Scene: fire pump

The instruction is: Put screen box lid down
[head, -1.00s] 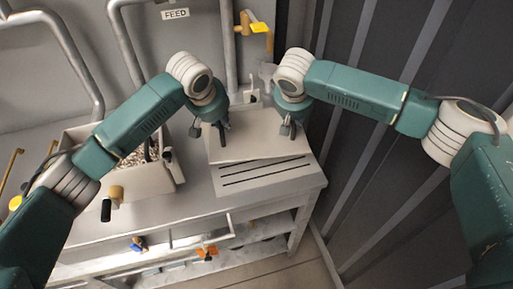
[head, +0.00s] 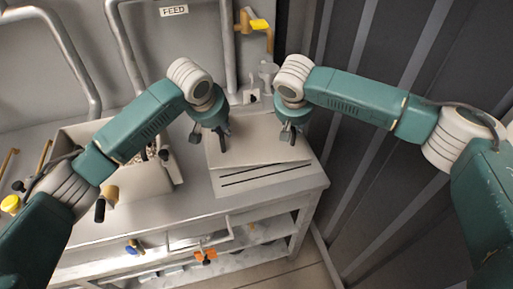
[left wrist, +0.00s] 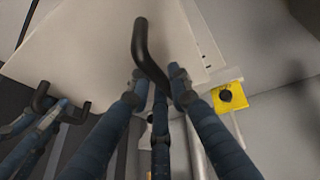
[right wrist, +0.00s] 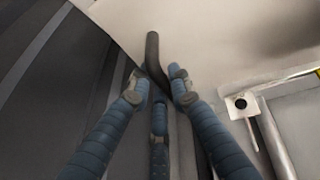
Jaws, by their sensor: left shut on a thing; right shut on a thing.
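The screen box lid (head: 255,141) is a flat pale plate over the right end of the bench, its front edge slightly askew to the dark slots below it. My left gripper (head: 210,137) is shut on a black bent handle (left wrist: 141,38) at the lid's left side. My right gripper (head: 288,134) is shut on a matching black handle (right wrist: 152,48) at its right side. The lid hides what lies beneath it, and I cannot tell whether it touches the surface below.
The slotted bench top (head: 265,176) shows in front of the lid. An open box (head: 150,186) stands left, partly behind my left arm. Pipes and a yellow-handled valve (head: 260,25) rise behind. A dark ribbed wall (head: 365,180) is close on the right.

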